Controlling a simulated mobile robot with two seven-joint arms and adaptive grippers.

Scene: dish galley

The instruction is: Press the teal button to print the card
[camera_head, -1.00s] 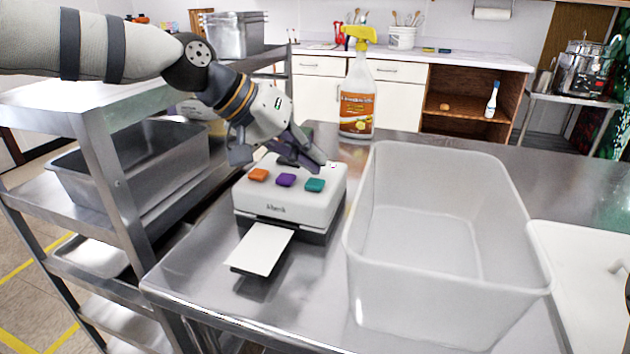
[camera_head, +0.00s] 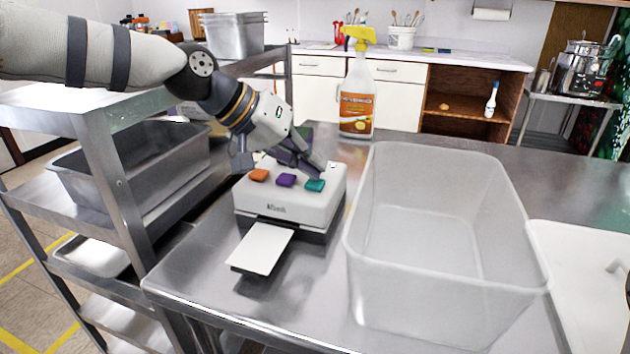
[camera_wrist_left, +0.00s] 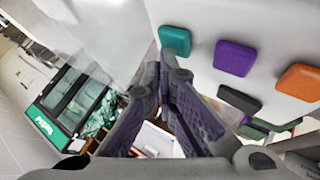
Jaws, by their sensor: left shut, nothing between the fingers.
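The white card printer (camera_head: 290,205) stands on the steel table with an orange button (camera_head: 258,175), a purple button (camera_head: 286,180) and a teal button (camera_head: 315,186) on its top. A white card (camera_head: 261,248) lies on the tray at its front. My left gripper (camera_head: 318,168) is shut and empty, its tips just behind and above the teal button. In the left wrist view the teal button (camera_wrist_left: 175,40) lies just beyond the fingertips (camera_wrist_left: 168,60); whether they touch it I cannot tell. My right gripper is not in view.
A large clear bin (camera_head: 440,290) stands right of the printer. A spray bottle (camera_head: 357,95) stands behind it. A steel rack (camera_head: 105,170) with a grey tub (camera_head: 135,165) is at the left.

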